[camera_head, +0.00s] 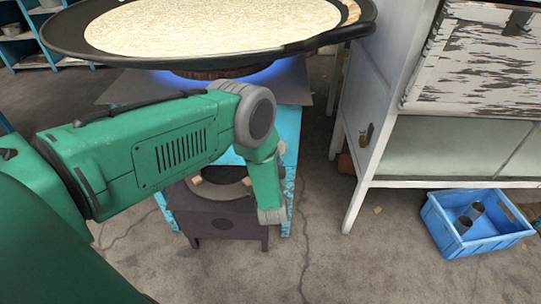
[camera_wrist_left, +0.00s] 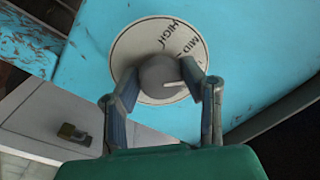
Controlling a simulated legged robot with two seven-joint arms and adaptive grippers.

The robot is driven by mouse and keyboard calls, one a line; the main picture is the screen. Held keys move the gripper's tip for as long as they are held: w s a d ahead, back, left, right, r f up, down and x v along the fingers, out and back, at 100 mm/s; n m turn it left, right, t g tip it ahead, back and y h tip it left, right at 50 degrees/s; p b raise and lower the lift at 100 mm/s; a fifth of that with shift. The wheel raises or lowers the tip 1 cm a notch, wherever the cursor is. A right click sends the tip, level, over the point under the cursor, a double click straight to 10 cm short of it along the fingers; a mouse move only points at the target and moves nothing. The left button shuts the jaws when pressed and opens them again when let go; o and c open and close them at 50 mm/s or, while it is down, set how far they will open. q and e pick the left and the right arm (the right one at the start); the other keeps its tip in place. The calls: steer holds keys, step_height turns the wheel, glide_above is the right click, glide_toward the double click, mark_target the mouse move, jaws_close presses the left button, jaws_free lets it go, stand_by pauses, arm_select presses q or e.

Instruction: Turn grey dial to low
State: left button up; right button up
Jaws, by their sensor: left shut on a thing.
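The grey dial (camera_wrist_left: 160,75) is round, with a short white mark pointing to the right toward one finger. It sits on a round white plate (camera_wrist_left: 126,46) with the words HIGH and MID readable on its upper and right parts; no LOW label is readable. My left gripper (camera_wrist_left: 167,84) has its two fingers on either side of the dial and is shut on it. In the head view my green left arm reaches down in front of the blue stove stand (camera_head: 291,150), and the dial and fingers are hidden there. My right gripper is not in view.
A dark low stool-like stand (camera_head: 223,218) is below the arm. A white cabinet (camera_head: 362,110) and a blue crate (camera_head: 455,244) are on the right.

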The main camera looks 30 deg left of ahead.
arm_select(q)
steer(key=shift+s+d+f+m, duration=0.15)
steer(key=shift+d+f+m, duration=0.15)
steer(key=shift+m, duration=0.1)
steer(key=o, duration=1.1)
steer(key=shift+r, duration=0.1)
steer(key=shift+o, duration=0.2)
steer(key=shift+r, duration=0.15)
steer(key=v, duration=1.2)
